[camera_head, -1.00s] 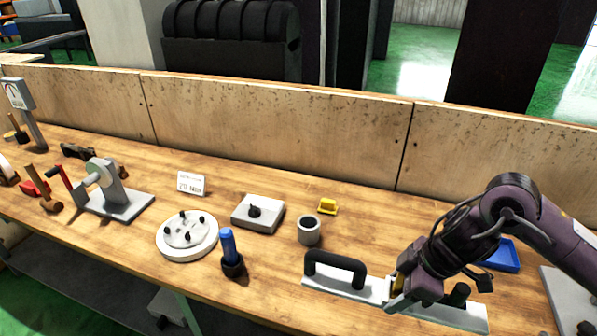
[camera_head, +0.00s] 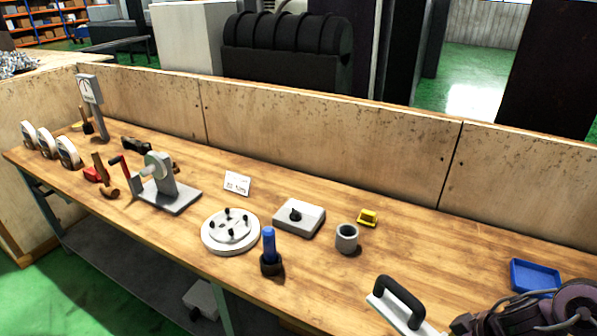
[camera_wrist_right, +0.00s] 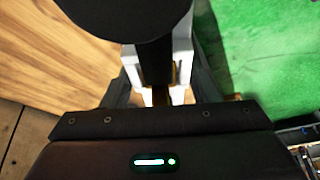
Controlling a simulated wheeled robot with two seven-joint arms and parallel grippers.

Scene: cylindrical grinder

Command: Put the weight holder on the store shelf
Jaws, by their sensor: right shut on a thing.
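My left gripper is not in view. An orange shelf rack with boxes (camera_head: 40,22), possibly the store shelf, stands far off at the top left.
The wooden workbench (camera_head: 330,285) carries a round plate (camera_head: 231,246), a blue-handled tool (camera_head: 269,246), a grey box (camera_head: 299,217), a grey cup (camera_head: 347,237) and a blue tray (camera_head: 535,275). A wooden panel (camera_head: 330,130) runs behind.

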